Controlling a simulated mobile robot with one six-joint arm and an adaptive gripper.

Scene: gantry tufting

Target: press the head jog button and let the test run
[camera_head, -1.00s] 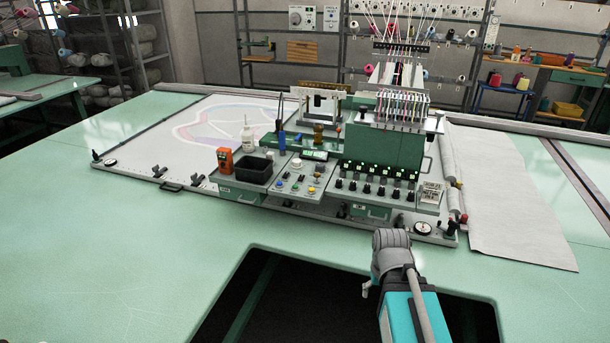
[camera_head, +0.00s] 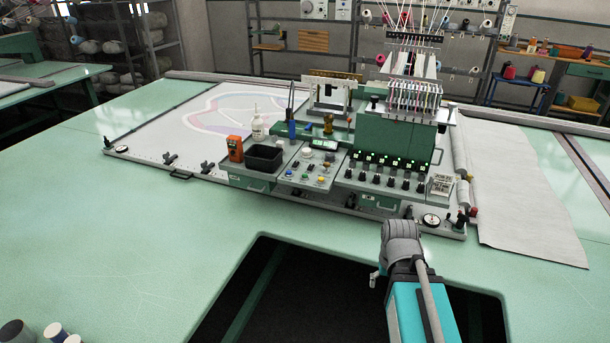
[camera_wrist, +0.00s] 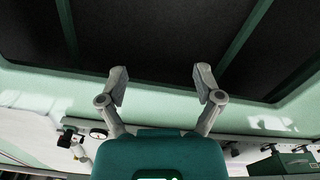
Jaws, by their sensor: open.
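The green tufting head (camera_head: 392,140) stands on the carriage across the table, with thread cones and needles above it. In front of it is a sloped control panel (camera_head: 308,172) with several small coloured buttons and knobs. A row of black knobs (camera_head: 390,176) with green lights sits to its right. I cannot read which button is the head jog. My gripper (camera_wrist: 160,85) is open and empty in the wrist view, its two fingers apart over the table's edge and the dark opening. In the head view my arm hides the gripper, well short of the panel.
A black bin (camera_head: 264,158), an orange device (camera_head: 235,148) and a white bottle (camera_head: 257,128) stand left of the panel. A round gauge (camera_head: 431,220) is at the carriage's front right. A dark opening (camera_head: 300,295) cuts the table nearest me.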

